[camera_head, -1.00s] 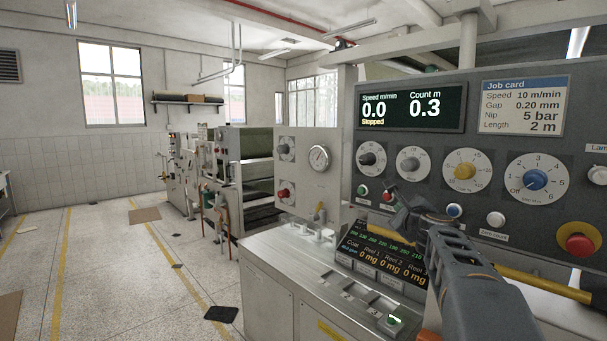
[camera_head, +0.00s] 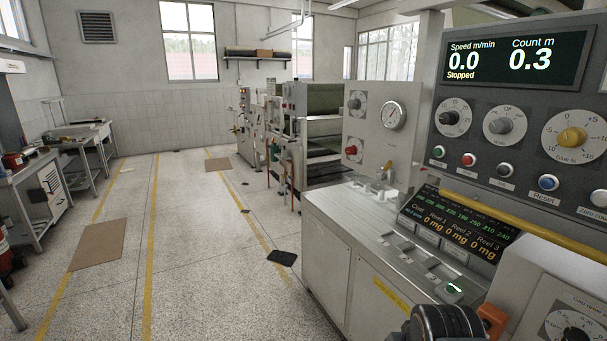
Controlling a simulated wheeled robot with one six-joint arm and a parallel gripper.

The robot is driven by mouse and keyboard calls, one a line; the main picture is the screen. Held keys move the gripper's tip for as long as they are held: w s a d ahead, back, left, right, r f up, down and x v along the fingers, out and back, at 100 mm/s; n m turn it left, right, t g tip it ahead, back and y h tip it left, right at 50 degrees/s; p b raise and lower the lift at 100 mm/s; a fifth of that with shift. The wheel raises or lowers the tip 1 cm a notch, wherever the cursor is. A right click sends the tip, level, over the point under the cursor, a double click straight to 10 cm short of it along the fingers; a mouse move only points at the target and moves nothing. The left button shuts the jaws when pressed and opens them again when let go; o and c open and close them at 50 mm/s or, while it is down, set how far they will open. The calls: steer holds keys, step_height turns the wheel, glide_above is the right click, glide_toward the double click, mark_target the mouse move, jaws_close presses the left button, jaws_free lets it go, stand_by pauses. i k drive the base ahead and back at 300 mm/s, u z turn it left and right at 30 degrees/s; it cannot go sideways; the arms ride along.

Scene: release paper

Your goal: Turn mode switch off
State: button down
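The control panel (camera_head: 475,98) fills the right side. Its upper row holds a black knob (camera_head: 452,118) on a round grey dial, a grey knob (camera_head: 502,126) on another dial marked "Off" near its top, and a yellow knob (camera_head: 571,137) on a white dial. The grey knob looks like the mode switch, but its small lettering is too blurred to be sure, and its exact pointing is unclear. The display (camera_head: 515,58) reads speed 0.0, count 0.3 and "Stopped". Only a dark part of my arm shows at the bottom edge; my gripper is out of view.
Buttons (camera_head: 468,160) line the panel under the knobs, above a yellow bar (camera_head: 530,228). A lower cabinet (camera_head: 345,265) with a sloped screen (camera_head: 450,222) juts out. Open floor (camera_head: 190,250) lies left, with a brown mat (camera_head: 98,244) and a dark mat (camera_head: 282,257).

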mark_target(502, 125)
steer(key=z, duration=0.1)
steer(key=k, duration=0.45)
steer(key=z, duration=1)
steer(key=i, duration=0.5)
steer(key=z, duration=0.1)
steer(key=k, duration=0.4)
steer(key=u, duration=1.6)
steer(key=i, duration=1.1)
steer(key=z, duration=0.5)
